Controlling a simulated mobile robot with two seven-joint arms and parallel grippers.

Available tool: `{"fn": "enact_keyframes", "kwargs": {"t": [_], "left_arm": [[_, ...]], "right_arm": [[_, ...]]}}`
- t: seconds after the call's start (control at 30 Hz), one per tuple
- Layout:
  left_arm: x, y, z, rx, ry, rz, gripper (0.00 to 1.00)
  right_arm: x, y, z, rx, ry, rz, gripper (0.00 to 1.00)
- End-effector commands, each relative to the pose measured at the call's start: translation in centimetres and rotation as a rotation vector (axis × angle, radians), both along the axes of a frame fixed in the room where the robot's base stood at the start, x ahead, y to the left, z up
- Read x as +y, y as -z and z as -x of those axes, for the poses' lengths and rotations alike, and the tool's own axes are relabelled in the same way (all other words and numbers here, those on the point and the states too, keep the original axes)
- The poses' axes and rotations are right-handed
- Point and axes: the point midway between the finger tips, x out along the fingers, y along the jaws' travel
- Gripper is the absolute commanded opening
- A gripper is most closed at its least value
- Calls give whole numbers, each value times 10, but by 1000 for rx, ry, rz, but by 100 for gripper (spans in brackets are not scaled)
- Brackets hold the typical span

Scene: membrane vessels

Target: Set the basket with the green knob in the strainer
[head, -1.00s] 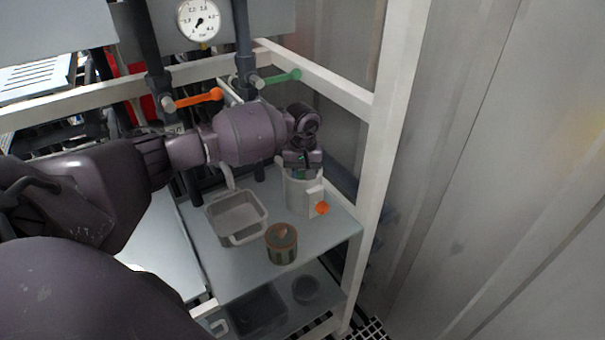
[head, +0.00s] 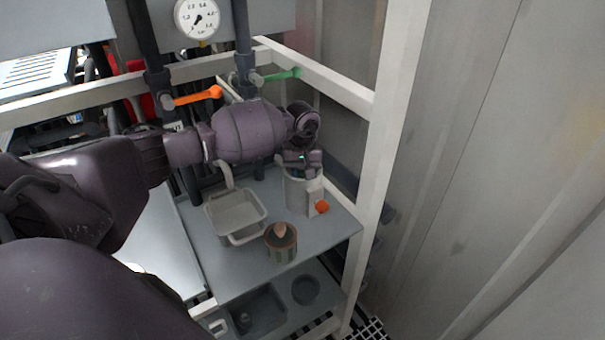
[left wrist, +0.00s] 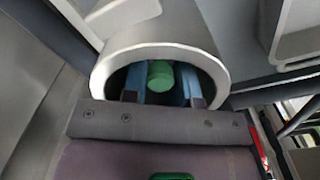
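The strainer appears to be the white round vessel (head: 296,194) with an orange knob on its side, standing on the grey shelf. Its round rim (left wrist: 212,62) fills the upper middle of the left wrist view. The green knob (left wrist: 160,75) of the basket shows inside that opening. The basket's body is hidden below it. My left gripper (head: 300,166) points down into the vessel's mouth. My right gripper is not in view.
A grey rectangular tub (head: 237,216) stands left of the vessel. A brown round container (head: 281,246) with a pinkish knob stands near the shelf's front edge. A pale frame post (head: 385,150) rises close on the right. Orange (head: 198,96) and green (head: 283,75) valve handles are behind.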

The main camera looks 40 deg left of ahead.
Motion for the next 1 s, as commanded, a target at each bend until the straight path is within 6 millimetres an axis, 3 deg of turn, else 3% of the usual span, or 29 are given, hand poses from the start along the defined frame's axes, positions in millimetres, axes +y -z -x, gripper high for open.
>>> {"fn": "enact_keyframes", "kwargs": {"t": [0.03,0.2,0.6,1.0], "left_arm": [[0,1,0,1,0,0,33],[0,1,0,1,0,0,56],[0,0,0,1,0,-1,56],[1,-79,0,-4,1,-3,56]], "right_arm": [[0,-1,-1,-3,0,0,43],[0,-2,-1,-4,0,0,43],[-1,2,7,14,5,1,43],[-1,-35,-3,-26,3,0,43]]}}
